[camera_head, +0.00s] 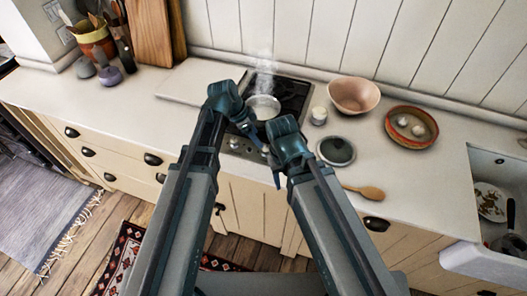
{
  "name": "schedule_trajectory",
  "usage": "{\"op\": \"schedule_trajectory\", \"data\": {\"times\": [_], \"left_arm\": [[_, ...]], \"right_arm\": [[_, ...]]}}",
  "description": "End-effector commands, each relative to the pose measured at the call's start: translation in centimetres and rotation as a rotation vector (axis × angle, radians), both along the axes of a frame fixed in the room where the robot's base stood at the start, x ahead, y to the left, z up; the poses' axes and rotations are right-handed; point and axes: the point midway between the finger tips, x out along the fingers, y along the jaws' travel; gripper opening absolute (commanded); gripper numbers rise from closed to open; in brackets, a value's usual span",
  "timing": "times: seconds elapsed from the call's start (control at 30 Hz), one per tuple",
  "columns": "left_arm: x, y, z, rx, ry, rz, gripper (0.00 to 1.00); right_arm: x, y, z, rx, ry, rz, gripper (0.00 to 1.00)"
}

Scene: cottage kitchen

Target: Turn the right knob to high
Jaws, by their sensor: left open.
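The black stovetop (291,91) is set in the white counter, with a steaming pot (264,106) on it. Its pale front control panel (233,152) shows between my arms, with a small knob (234,143) at its left part. The right knob cannot be made out; my grippers cover that part of the panel. My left gripper (257,141) is open, reaching down beside the pot toward the stove's front edge. My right gripper (272,167) points down in front of the panel's right part; its jaw opening is too small to judge. Neither gripper visibly holds anything.
Right of the stove are a small jar (318,115), a pink bowl (353,95), a dark round lid (336,151), a wooden spoon (364,191) and a dish with garlic (411,127). A sink (500,166) is at far right. The left counter is mostly clear.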

Motion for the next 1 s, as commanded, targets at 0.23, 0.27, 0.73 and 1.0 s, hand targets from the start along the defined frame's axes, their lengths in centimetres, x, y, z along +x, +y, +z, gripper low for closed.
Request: {"op": "schedule_trajectory", "data": {"times": [0.23,0.27,0.73,1.0], "left_arm": [[0.5,-1.4,-4.3,0.0,-0.001,-0.001,0.69],[0.6,-1.6,-4.7,0.0,-0.001,-0.001,0.69],[0.9,-2.7,-7.0,0.0,-0.001,0.0,0.69],[0.9,-2.7,-7.0,0.0,-0.001,0.0,0.4]], "right_arm": [[0.0,0.0,-4.3,0.0,0.0,-0.002,0.5],[0.0,0.0,-4.7,0.0,0.0,-0.002,0.5],[0.0,0.0,-7.0,0.0,0.0,-0.002,0.5],[0.0,0.0,-7.0,0.0,0.0,-0.002,0.5]]}}
